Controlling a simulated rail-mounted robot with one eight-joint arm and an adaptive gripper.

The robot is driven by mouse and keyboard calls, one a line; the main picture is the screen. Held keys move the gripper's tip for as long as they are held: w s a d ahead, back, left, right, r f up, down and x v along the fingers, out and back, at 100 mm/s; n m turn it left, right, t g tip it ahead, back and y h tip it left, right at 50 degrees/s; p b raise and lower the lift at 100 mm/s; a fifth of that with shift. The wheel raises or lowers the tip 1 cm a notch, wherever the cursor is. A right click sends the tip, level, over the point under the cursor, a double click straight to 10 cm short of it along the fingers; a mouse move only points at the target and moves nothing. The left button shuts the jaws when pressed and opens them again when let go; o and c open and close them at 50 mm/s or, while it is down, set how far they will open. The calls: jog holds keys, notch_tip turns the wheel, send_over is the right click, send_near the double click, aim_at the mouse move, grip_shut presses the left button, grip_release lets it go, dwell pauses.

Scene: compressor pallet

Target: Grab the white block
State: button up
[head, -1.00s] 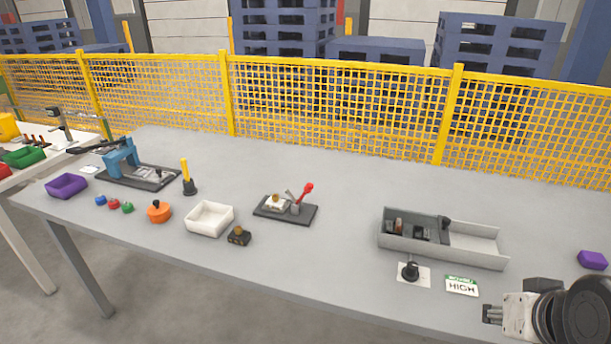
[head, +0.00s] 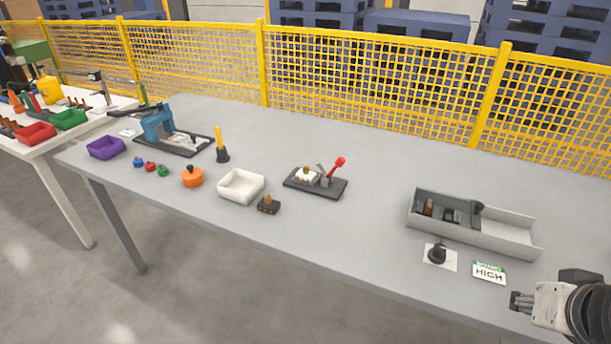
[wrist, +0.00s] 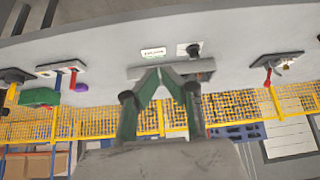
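A small white block (head: 306,174) with a tan knob on it lies on a dark base plate (head: 331,192) beside a red-handled clamp (head: 338,163), mid-table. In the wrist view the red handle (wrist: 268,77) shows at the right, and the block there is too small to make out clearly. My gripper (head: 517,301) is at the lower right of the head view, well right of the block and apart from it. In the wrist view its fingertips (wrist: 158,70) come together almost to touching, with nothing seen between them.
A grey divided tray (head: 490,240) stands between the block and my gripper. A black knob on a white card (head: 438,255) and a HIGH sign (head: 488,272) lie before it. A white bin (head: 241,185) is left of the plate. A yellow mesh fence (head: 370,80) runs behind.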

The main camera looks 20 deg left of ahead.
jog(key=o, duration=1.2)
